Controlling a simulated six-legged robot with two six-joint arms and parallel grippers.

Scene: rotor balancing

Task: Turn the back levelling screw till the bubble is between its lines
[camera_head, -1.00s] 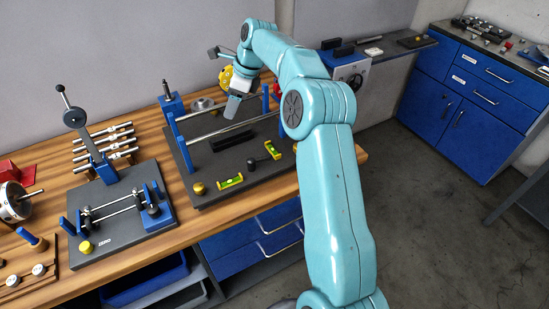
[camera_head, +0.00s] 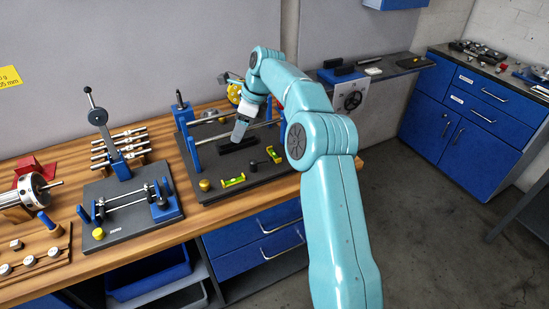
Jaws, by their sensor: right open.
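The dark balancing stand (camera_head: 215,165) sits on the wooden bench with two rails on blue posts. A yellow-green level (camera_head: 233,181) lies at its front edge, and another (camera_head: 273,154) lies near its right edge. The bubbles are too small to read. A yellow knob (camera_head: 205,185) is at the front left corner. I cannot pick out the back screw; a yellow wheel (camera_head: 234,93) shows behind my arm. My right gripper (camera_head: 237,139) is open, pointing down by the front rail above a black block (camera_head: 238,159), with no visible contact. My left gripper is not in view.
A smaller fixture (camera_head: 130,215) with a yellow knob and a lever post stands left of the stand. Several shafts (camera_head: 120,145) lie behind it. A red block (camera_head: 33,172) and a round chuck (camera_head: 35,190) are at far left. A wall shelf is at the back right.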

